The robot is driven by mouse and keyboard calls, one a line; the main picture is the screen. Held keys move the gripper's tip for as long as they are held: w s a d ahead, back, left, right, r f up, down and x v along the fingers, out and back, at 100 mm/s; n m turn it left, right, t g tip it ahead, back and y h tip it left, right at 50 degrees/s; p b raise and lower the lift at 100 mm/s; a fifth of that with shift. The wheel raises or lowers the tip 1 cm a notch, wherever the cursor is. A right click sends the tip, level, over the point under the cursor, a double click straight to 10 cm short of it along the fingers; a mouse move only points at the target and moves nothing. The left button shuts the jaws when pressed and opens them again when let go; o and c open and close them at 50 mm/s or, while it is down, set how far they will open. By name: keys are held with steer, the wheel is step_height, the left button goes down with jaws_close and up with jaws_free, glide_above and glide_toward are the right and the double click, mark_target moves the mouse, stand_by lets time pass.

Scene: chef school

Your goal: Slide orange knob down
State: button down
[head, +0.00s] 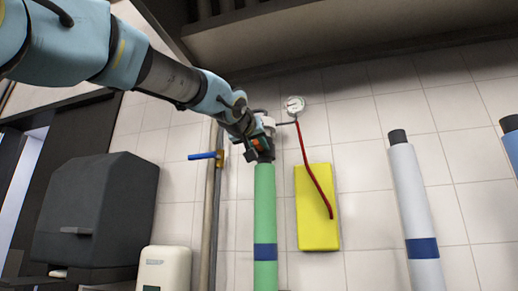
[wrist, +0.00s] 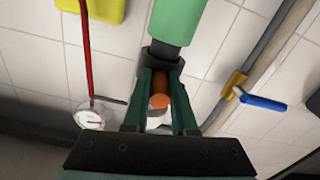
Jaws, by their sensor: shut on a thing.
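The orange knob (wrist: 160,101) is a short rounded piece in the wrist view, just below the black collar at the end of the green tube (wrist: 177,20). My gripper (wrist: 161,85) has a dark green finger on each side of the knob and is shut on it. In the head view my gripper (head: 259,150) is at the top end of the upright green tube (head: 265,205), which has a dark blue band lower down. The gripper hides most of the knob there.
A yellow box (head: 313,222) with a red hose and a round gauge (head: 294,106) are close right of the tube. A pipe with a blue-handled valve (head: 205,155) is left. A grey-white tube (head: 410,190) stands farther right. The tiled wall is behind.

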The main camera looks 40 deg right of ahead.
steer(key=shift+f, duration=0.35)
steer(key=c, duration=1)
jaws_free()
steer(key=shift+c, duration=0.2)
steer(key=o, duration=0.3)
steer(key=shift+r, duration=0.1)
steer(key=shift+a, duration=0.1)
steer(key=b+v, duration=0.4)
steer(key=v, duration=0.6)
steer(key=shift+s+a, duration=0.15)
steer(key=shift+a, duration=0.1)
steer(key=shift+r, duration=0.1)
